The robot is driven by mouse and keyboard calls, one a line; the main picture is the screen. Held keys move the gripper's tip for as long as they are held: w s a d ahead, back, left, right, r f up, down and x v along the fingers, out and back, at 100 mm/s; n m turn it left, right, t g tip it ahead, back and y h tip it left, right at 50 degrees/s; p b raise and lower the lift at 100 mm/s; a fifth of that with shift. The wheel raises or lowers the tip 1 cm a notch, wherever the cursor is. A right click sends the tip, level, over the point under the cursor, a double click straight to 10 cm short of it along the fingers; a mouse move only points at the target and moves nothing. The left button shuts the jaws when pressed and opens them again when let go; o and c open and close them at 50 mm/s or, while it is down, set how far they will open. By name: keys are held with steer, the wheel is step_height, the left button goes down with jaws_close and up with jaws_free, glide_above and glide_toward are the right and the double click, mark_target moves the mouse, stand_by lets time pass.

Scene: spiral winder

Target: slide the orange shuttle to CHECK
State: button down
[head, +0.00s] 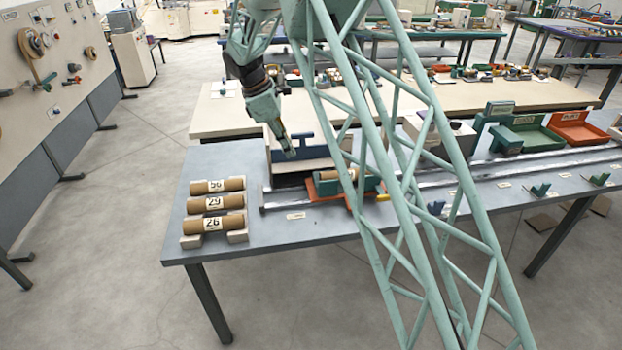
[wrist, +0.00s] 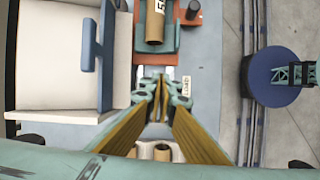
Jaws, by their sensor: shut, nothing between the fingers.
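The orange shuttle (head: 324,190) sits near the left end of a metal rail (head: 290,203) on the grey table. It carries a brown roll in a teal cradle, partly behind my arm's lattice. In the wrist view the shuttle (wrist: 142,58) is at the top, with the labelled roll (wrist: 155,22) lying on it. My gripper (head: 291,154) points down above the table, left of the shuttle and by a white box. In the wrist view its fingertips (wrist: 161,84) are together and empty, just below the shuttle's near edge; contact cannot be told. I cannot read a CHECK mark.
The white box (wrist: 65,62) with a blue bar stands close beside the gripper. A rack with three rolls (head: 214,203) is at the table's left end. Small labels (head: 295,216) line the rail. Green (head: 527,137) and orange (head: 577,127) trays stand behind its right end.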

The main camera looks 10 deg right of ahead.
step_height(320, 180, down, 6)
steer(key=w+n, duration=0.1)
steer(key=w, duration=0.1)
steer(key=shift+w+a, duration=0.25)
steer(key=shift+w, duration=0.15)
steer(key=shift+f, duration=0.1)
steer(key=b, duration=0.2)
glide_toward(313, 187)
steer(key=f, duration=0.1)
steer(key=a+f, duration=0.1)
steer(key=f, duration=0.1)
steer(key=a+f, duration=0.1)
steer(key=shift+w+a+f, duration=0.15)
steer(key=shift+f, duration=0.25)
steer(key=shift+d, duration=2)
steer(key=shift+d, duration=0.1)
